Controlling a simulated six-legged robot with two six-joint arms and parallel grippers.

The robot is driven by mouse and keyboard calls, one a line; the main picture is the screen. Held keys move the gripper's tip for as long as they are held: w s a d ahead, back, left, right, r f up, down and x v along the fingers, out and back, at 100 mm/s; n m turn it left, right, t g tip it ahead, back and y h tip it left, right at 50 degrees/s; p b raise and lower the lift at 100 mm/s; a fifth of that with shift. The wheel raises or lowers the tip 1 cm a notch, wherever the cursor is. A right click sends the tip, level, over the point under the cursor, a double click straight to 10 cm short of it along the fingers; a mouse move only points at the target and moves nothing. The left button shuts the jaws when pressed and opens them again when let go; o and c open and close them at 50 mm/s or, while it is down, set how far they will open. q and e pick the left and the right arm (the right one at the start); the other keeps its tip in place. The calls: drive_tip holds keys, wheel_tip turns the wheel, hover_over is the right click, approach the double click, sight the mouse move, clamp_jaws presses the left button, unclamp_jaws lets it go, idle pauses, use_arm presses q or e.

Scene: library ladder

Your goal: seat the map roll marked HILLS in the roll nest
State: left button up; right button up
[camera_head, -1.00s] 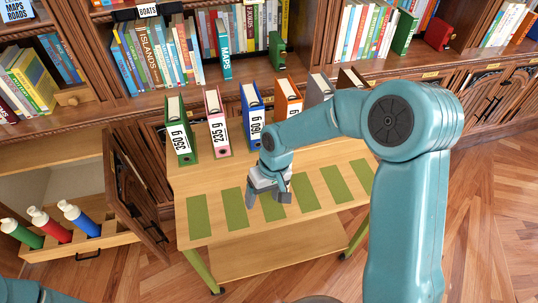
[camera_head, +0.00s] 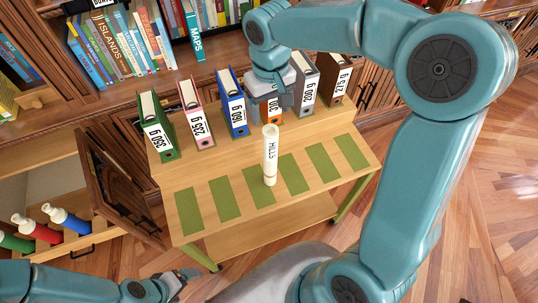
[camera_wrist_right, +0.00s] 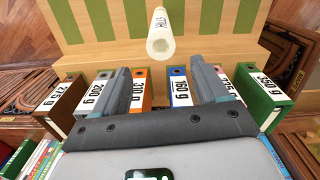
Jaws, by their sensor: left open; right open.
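The white map roll marked HILLS (camera_head: 270,155) stands upright at the front of the wooden cart top, among the green strips; it also shows end-on in the right wrist view (camera_wrist_right: 160,38). My right gripper (camera_head: 272,108) is open and empty, behind the roll and over the row of binders. In the right wrist view its fingers (camera_wrist_right: 163,80) are spread apart, with the roll beyond them and not between them. My left gripper (camera_head: 184,276) is open and empty, low at the left, in front of the cart. I cannot pick out the roll nest for certain.
Several weighted binders stand along the cart's back, including a green one (camera_head: 157,130) and a blue one (camera_head: 232,100). An open cabinet door (camera_head: 115,190) is left of the cart (camera_head: 160,165). Bookshelves stand behind.

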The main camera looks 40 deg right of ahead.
sight(272, 129)
drive_tip(key=f, duration=0.5)
drive_tip(key=shift+s, duration=0.2)
drive_tip(key=shift+s+f, duration=0.1)
drive_tip(key=shift+f, duration=0.2)
wheel_tip(272, 129, down, 5)
drive_tip(key=shift+a+f+p, duration=0.1)
drive_tip(key=shift+f+p, duration=0.1)
drive_tip(key=shift+p, duration=0.6)
drive_tip(key=shift+a, duration=0.1)
clamp_jaws()
drive_tip(key=shift+r, duration=0.1)
